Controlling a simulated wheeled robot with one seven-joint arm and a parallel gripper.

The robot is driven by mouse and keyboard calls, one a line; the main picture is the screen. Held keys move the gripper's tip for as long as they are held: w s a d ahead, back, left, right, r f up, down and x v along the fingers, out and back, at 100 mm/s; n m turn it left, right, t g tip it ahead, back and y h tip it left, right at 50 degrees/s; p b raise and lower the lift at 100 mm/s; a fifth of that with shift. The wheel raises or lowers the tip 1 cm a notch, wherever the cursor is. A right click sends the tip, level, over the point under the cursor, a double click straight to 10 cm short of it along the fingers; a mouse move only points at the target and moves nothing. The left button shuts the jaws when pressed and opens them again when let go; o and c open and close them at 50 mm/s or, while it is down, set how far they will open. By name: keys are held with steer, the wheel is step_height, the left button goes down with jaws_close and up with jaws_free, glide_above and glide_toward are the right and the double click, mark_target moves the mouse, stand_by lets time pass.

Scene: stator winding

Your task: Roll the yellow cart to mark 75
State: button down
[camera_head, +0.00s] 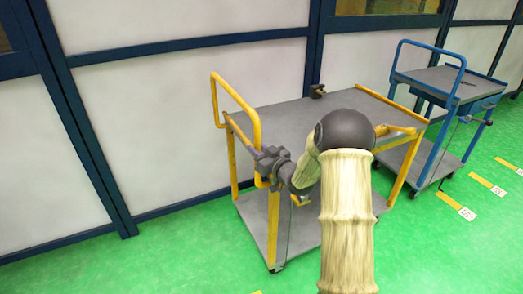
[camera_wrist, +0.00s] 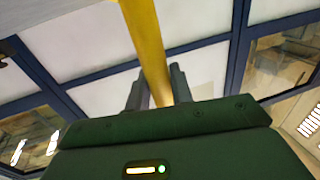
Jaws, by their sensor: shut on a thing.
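The yellow cart (camera_head: 320,113) stands in the middle of the head view, with a grey top shelf, a grey lower shelf and a yellow push handle on its left end. My gripper (camera_head: 262,160) is at the near post of that handle, shut on it. In the wrist view the yellow handle bar (camera_wrist: 146,40) runs between the two dark fingers of my gripper (camera_wrist: 158,85). My arm covers part of the cart's front side. Yellow floor marks with white number tags (camera_head: 467,213) lie to the right; their numbers are too small to read surely.
A blue cart (camera_head: 450,82) with grey shelves stands behind and right of the yellow one. A white wall with dark blue frames (camera_head: 180,100) runs close behind both carts. A small dark object (camera_head: 318,90) is at the yellow cart's back edge. Green floor (camera_head: 170,255) is clear at front left.

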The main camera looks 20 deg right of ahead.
steer(key=shift+w+d+r, duration=0.1)
steer(key=shift+d+r, duration=0.05)
steer(key=shift+d, duration=0.05)
steer(key=c, duration=1.3)
jaws_free()
steer(key=shift+d, duration=0.1)
steer(key=v, duration=1.7)
steer(key=shift+s+b, duration=0.25)
steer(key=shift+b, duration=0.05)
steer(key=shift+w, duration=0.1)
